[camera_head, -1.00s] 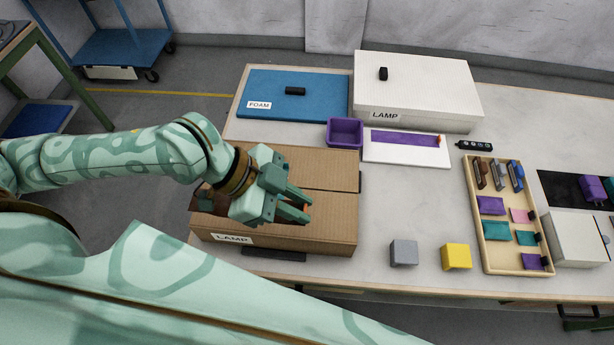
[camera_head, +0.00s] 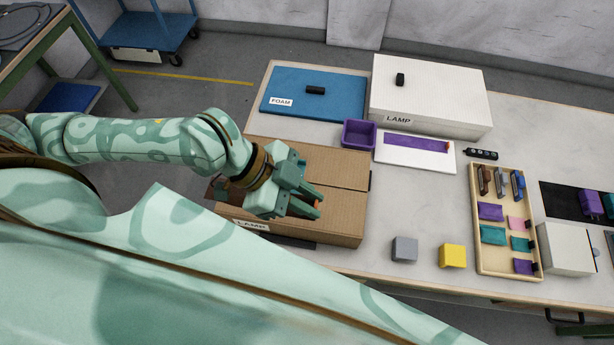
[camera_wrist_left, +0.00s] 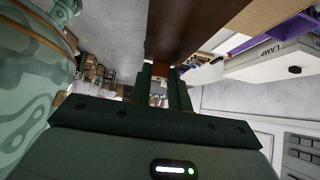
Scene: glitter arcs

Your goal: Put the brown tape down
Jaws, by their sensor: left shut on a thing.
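My left gripper (camera_head: 318,203) is over the cardboard box (camera_head: 345,173) with the LAMP label, at the left end of the table. It is shut on a small orange-brown thing, which I take to be the brown tape; its edge shows between the fingertips in the head view and it shows between the fingers in the wrist view (camera_wrist_left: 160,68). Most of it is hidden by the fingers. Whether it touches the box I cannot tell. My right gripper is not in view.
Behind the box are a purple bin (camera_head: 359,134), a blue foam slab (camera_head: 285,105) and a white LAMP box (camera_head: 440,85). To the right are a grey cube (camera_head: 404,249), a yellow cube (camera_head: 453,256) and a wooden tray (camera_head: 482,262).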

